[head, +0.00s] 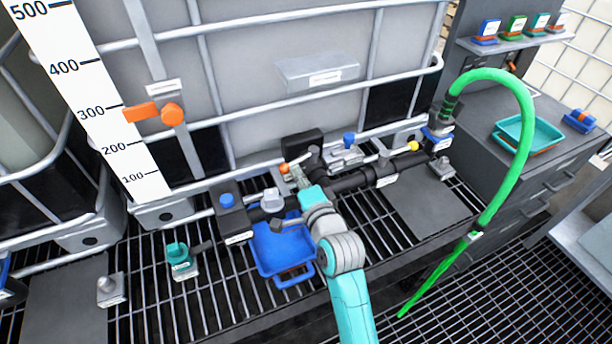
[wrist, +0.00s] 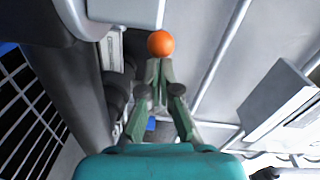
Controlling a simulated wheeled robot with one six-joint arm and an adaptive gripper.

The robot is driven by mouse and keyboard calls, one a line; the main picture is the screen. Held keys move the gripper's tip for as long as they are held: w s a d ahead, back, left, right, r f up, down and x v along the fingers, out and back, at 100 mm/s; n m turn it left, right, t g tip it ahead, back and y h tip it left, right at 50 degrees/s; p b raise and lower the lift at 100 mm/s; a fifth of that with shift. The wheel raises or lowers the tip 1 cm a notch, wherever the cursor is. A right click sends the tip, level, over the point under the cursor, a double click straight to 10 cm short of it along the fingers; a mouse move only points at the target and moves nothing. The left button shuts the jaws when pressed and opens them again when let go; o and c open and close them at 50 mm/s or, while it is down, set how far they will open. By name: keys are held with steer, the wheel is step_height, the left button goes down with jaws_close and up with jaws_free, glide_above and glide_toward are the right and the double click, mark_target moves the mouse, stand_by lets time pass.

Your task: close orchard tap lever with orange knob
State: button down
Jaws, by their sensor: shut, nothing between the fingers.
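The orange knob (head: 284,168) of the tap lever shows as a small ball at the left of the black manifold pipe (head: 352,183), in front of the white tote. In the wrist view the orange knob (wrist: 161,43) is a round ball just beyond my fingertips. My gripper (head: 296,172) is shut and empty, with its tips close beside the knob; in the wrist view the tips (wrist: 158,62) meet just below it. I cannot tell whether they touch. My gripper and wrist hide most of the lever and its valve body.
Levers with a blue knob (head: 349,138) and a yellow knob (head: 412,146) stand further right along the pipe. A blue tray (head: 266,262) lies below on the grating. A green hose (head: 525,130) arches at the right. The tote's bars (head: 250,115) stand close behind.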

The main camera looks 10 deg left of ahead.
mark_target(288, 169)
steer(key=shift+w+a, duration=0.25)
steer(key=shift+a, duration=0.4)
steer(key=shift+w+a, duration=0.25)
steer(key=shift+a, duration=0.4)
steer(key=shift+a+r, duration=0.1)
steer(key=shift+r, duration=0.05)
steer(key=v, duration=1.2)
